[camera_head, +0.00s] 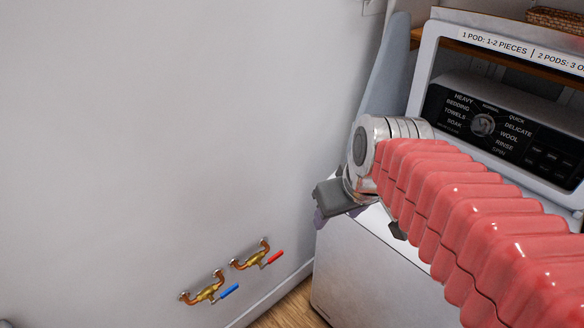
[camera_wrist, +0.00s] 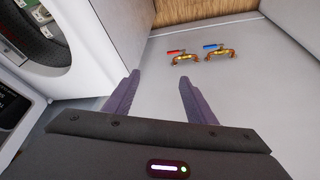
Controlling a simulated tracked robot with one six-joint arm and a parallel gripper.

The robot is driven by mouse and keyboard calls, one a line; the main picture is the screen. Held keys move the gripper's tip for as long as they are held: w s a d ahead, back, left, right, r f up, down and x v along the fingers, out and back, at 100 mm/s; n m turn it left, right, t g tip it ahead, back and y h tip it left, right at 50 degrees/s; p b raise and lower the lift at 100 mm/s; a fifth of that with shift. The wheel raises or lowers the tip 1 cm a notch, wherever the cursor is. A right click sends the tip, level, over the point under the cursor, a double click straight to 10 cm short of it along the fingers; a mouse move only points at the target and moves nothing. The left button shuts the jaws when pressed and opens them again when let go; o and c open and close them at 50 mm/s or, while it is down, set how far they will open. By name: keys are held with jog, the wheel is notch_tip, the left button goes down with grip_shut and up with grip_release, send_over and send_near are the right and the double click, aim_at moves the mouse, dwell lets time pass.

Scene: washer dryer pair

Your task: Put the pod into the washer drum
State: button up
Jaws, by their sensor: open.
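I see no pod in either view. A white machine with a black control panel (camera_head: 505,128) and a dial stands at the right of the head view; the panel lists wash settings such as HEAVY, TOWELS and RINSE. In the head view my gripper (camera_head: 358,220) is beside the white appliance front.
Two brass valves, one with a red handle (camera_head: 276,257) and one with a blue handle (camera_head: 229,291), are on the pale wall. A white box-like body (camera_head: 365,275) stands below my gripper. A wicker basket (camera_head: 556,20) sits on the upper right shelf. Open space lies before the wall.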

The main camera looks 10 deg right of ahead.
jog(key=s+a+m+t, duration=0.1)
jog(key=s+a, duration=0.3)
jog(key=s, duration=0.1)
jog(key=shift+s+f, duration=0.2)
jog(key=shift+f, duration=0.1)
jog(key=shift+c, duration=0.4)
